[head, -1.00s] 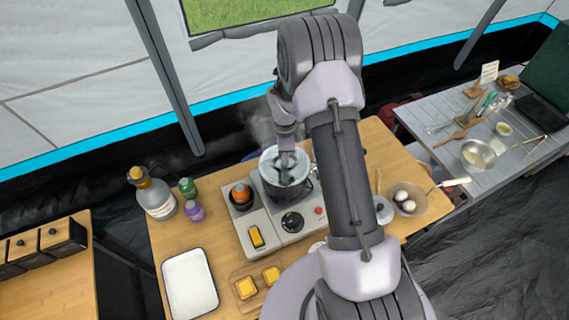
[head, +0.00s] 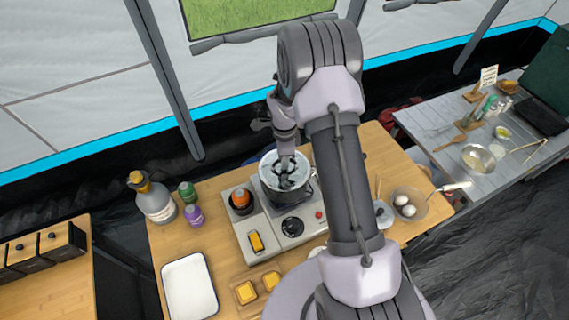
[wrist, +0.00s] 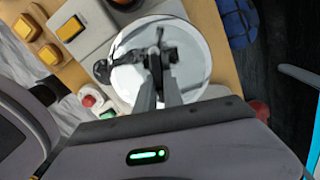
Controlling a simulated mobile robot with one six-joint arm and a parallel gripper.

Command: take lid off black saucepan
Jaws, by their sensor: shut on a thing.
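The black saucepan (head: 286,197) stands on the stove at the back of the wooden table, in the head view. Its pale round lid (head: 270,163) lies over the pan's top. In the wrist view the lid (wrist: 193,49) fills the upper middle as a whitish disc. My gripper (head: 287,180) is over the lid and points down at its middle. In the wrist view my gripper (wrist: 158,57) is shut on the dark knob at the lid's centre. The fingers partly hide the knob. Most of the pan is hidden under the lid in the wrist view.
The stove (head: 257,241) also holds an orange item in a small pan (head: 240,209) left of the saucepan. Bottles (head: 157,203) stand at the left, a white tray (head: 189,287) in front, and a bowl of eggs (head: 410,204) at the right. A grey table stands beyond.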

